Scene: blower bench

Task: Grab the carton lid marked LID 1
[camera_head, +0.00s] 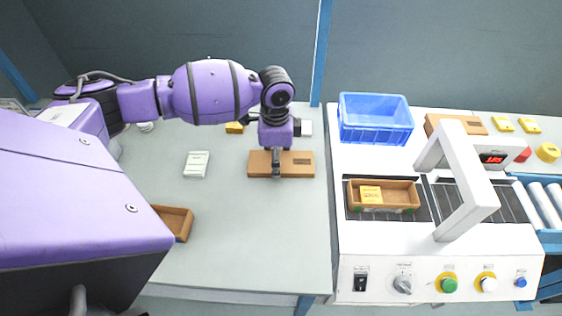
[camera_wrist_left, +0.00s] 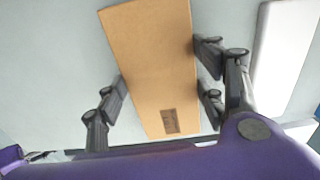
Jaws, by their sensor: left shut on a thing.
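A flat brown carton lid (camera_head: 258,165) with a small dark printed mark is at the right part of the grey table; the mark is too small to read. My left gripper (camera_head: 277,165) is over its middle and shut on it across its width. In the left wrist view the lid (camera_wrist_left: 150,60) lies between the fingers of the gripper (camera_wrist_left: 162,88), with its printed mark near the lower end. I cannot tell whether the lid is touching the table or lifted. Another brown lid (camera_head: 443,122) lies at the back of the white machine. My right gripper is not in view.
A blue crate (camera_head: 375,120) stands on the white machine (camera_head: 400,245). Another open carton (camera_head: 176,222) and a white packet (camera_head: 196,164) are on the table. The front middle of the table is clear.

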